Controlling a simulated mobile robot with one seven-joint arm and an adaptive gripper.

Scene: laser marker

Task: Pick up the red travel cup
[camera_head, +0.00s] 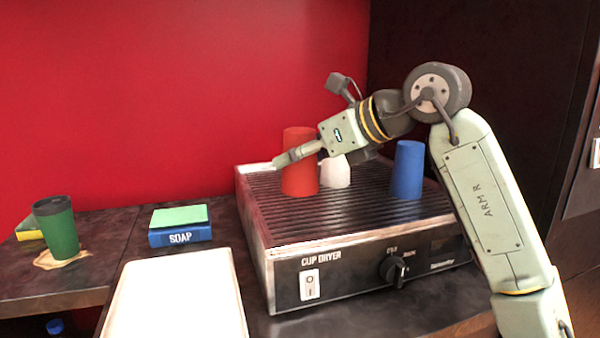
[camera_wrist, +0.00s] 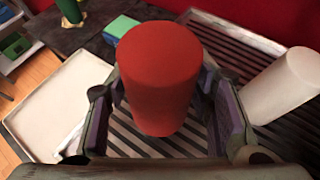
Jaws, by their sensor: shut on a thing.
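The red travel cup (camera_head: 299,178) stands upside down, upright, on the left part of the cup dryer rack in the head view. It fills the middle of the wrist view (camera_wrist: 160,75). My gripper (camera_head: 298,154) reaches it from the right, with one finger across the cup's front. In the wrist view the two fingers (camera_wrist: 163,112) are on either side of the cup, shut on it. The cup's base looks close to the rack slats; I cannot tell whether it touches them.
The cup dryer (camera_head: 355,232) also holds a white cup (camera_head: 335,172) just right of the red one and a blue cup (camera_head: 407,170) farther right. An empty white tray (camera_head: 178,300) lies left.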

